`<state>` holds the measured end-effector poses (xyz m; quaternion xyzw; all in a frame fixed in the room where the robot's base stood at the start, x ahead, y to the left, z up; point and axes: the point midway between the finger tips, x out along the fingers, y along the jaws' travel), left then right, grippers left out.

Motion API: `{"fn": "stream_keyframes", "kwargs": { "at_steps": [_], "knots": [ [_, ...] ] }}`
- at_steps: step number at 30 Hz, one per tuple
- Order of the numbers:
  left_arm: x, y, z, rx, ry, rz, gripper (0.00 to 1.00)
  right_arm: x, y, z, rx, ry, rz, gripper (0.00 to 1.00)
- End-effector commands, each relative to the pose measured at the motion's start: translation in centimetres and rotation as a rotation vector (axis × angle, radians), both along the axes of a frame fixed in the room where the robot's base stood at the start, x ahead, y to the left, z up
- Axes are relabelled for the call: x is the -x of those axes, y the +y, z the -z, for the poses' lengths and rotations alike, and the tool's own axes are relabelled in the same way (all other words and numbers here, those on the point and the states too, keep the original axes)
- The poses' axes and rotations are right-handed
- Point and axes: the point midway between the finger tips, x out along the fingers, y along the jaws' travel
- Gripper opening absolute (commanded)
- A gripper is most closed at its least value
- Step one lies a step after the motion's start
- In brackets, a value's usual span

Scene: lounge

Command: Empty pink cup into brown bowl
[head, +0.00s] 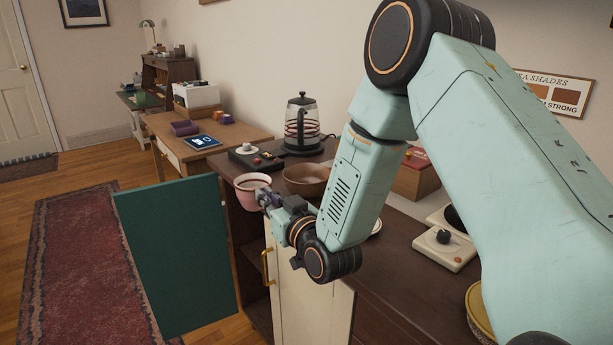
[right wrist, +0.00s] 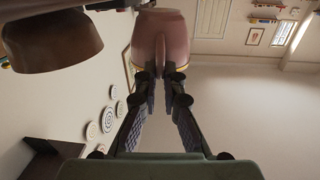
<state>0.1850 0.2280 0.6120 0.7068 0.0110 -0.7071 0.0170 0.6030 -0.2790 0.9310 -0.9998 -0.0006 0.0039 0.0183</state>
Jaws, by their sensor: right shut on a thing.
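The pink cup (head: 252,191) is held upright in the head view, just left of the brown bowl and near the cabinet's front edge. Dark contents show inside its rim. My right gripper (head: 268,199) is shut on the cup's near side. In the right wrist view the fingers (right wrist: 160,82) close on the cup's handle, with the pink cup (right wrist: 176,32) beyond them. The brown bowl (head: 308,182) stands on the dark cabinet top, partly hidden by my right arm. The bowl also shows at the upper left of the right wrist view (right wrist: 62,38). My left gripper is out of view.
A glass kettle (head: 301,125) stands behind the bowl. A dark tray (head: 254,160) with small items lies behind the cup. A green door (head: 177,255) stands open at the cabinet's left.

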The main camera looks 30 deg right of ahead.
Motion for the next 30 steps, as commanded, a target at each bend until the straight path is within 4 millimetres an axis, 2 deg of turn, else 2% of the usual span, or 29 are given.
{"fn": "stream_keyframes", "kwargs": {
  "at_steps": [12, 23, 27, 30],
  "knots": [
    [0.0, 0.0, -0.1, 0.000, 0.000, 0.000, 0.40, -0.2, -0.4, -0.3, -0.001, -0.005, 0.009, 0.00],
    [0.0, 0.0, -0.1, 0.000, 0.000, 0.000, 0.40, -0.2, -2.0, -0.7, -0.153, -0.007, 0.013, 0.00],
    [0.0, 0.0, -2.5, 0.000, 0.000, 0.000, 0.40, -0.2, -2.9, -3.6, -0.245, -0.012, 0.013, 0.00],
    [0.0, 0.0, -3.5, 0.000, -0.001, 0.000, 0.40, -0.1, -3.6, -4.9, -0.309, -0.011, 0.014, 0.00]
  ]
}}
